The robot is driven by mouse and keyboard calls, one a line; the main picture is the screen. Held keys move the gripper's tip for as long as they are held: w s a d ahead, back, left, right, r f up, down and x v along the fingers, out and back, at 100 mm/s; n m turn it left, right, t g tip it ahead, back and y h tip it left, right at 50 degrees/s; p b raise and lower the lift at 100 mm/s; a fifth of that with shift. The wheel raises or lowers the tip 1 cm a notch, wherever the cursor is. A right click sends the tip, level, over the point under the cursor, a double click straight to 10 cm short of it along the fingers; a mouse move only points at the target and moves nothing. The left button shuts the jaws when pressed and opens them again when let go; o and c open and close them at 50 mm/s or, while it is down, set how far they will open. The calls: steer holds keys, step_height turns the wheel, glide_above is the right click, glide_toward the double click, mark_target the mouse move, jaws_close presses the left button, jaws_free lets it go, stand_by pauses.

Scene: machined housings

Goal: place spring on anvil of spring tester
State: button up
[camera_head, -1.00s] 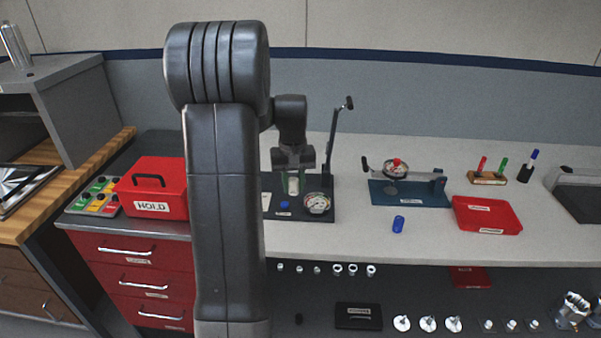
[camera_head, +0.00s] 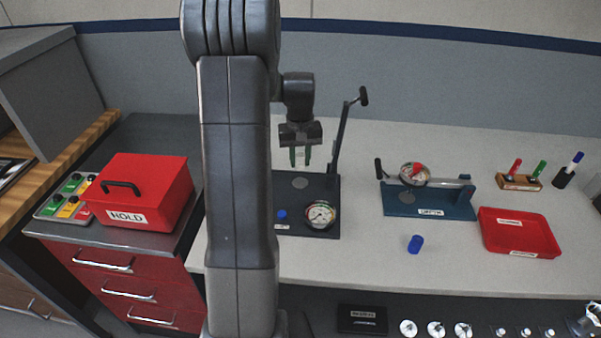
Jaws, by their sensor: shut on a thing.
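The spring tester has a black base (camera_head: 328,229) with a pale round anvil (camera_head: 300,183), a dial gauge (camera_head: 321,214), a blue spot (camera_head: 282,214) and a raised lever (camera_head: 341,135). My gripper (camera_head: 300,164) hangs pointing down over the back of the base, its green fingertips just above the anvil in the picture. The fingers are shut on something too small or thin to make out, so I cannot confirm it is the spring. A short blue cylinder (camera_head: 415,244) stands on the bench to the right; I cannot tell whether it is a spring.
A blue fixture (camera_head: 430,205) with a dial and a red tray (camera_head: 517,234) stand to the right. Markers stand in a wooden holder (camera_head: 519,182) behind the tray. A red HOLD box (camera_head: 137,192) is at left. My arm hides the bench left of the tester.

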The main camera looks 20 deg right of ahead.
mark_target(300, 182)
steer(key=shift+f, duration=2.85)
steer(key=shift+f, duration=0.2)
steer(key=o, duration=1)
step_height(300, 182, up, 12)
steer(key=shift+r, duration=0.2)
